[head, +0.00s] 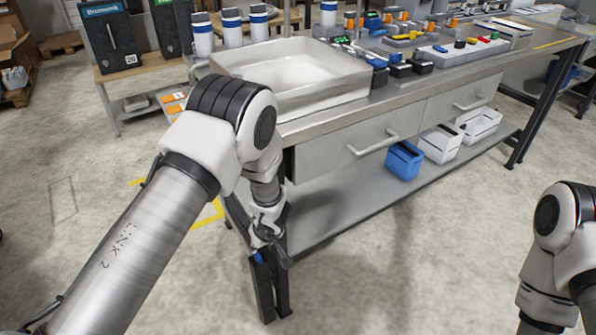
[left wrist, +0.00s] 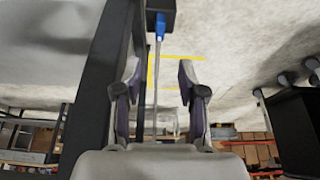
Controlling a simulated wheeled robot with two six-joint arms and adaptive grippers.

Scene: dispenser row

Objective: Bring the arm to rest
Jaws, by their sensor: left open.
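My left arm reaches in from the left in the head view and bends down past the front left corner of the steel workbench (head: 330,123). My left gripper (head: 268,230) hangs low beside the bench's dark front leg, below the tabletop. In the left wrist view its two fingers (left wrist: 157,85) are spread apart with nothing held between them. My right arm shows at the right edge of the head view; its gripper is out of view.
A white tray (head: 293,92) sits on the bench's near left corner. A blue bin (head: 404,160) stands on the lower shelf. Open floor lies in front of the bench.

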